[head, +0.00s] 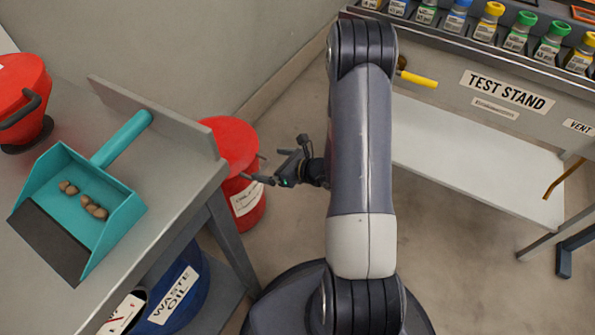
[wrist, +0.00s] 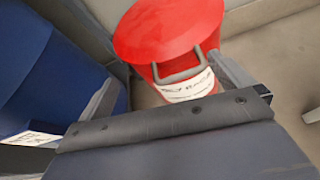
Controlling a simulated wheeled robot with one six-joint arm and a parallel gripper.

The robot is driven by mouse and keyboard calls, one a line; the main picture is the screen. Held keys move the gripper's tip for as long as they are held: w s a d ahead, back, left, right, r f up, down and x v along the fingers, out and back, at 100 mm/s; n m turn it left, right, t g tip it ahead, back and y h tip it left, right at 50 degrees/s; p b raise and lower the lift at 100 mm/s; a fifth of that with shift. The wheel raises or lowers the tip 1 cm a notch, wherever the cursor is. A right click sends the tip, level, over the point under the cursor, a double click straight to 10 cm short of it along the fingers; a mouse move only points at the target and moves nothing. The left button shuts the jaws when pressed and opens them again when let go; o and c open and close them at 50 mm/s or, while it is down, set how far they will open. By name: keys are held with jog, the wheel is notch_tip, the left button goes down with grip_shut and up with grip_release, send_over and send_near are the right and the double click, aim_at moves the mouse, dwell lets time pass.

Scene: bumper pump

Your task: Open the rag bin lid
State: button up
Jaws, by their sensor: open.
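The rag bin (head: 246,199) is a red can on the floor beside the bench, with a white label partly readable as "LY RAGS". Its round red lid (head: 229,142) is down on it. In the wrist view the lid (wrist: 165,28) fills the top middle, and a grey loop handle (wrist: 183,75) sticks out from its near edge, above the label. My gripper (head: 262,168) is open and empty at the bin's right side. In the wrist view its two grey fingers stand either side of the handle; I cannot tell whether they touch it.
A grey bench (head: 188,190) with a raised back edge stands close left of the bin. It holds a teal dustpan (head: 122,218) with brown lumps and a red can (head: 22,85). A blue waste oil drum (head: 190,293) is below. The test stand (head: 450,85) is right; floor between is clear.

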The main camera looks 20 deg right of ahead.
jog(key=f+v, duration=0.1)
jog(key=v, duration=0.7)
jog(key=shift+s+d+f, duration=0.25)
jog(key=shift+s+d, duration=0.05)
jog(key=shift+s, duration=0.05)
dwell(0.5)
jog(key=shift+d, duration=0.1)
jog(key=p+v, duration=0.3)
jog(key=v, duration=0.7)
jog(key=shift+s, duration=0.3)
jog(key=shift+w, duration=0.1)
dwell(0.4)
jog(key=b+x, duration=0.2)
jog(key=x, duration=0.8)
jog(key=shift+w+b, duration=0.2)
jog(key=shift+b, duration=0.2)
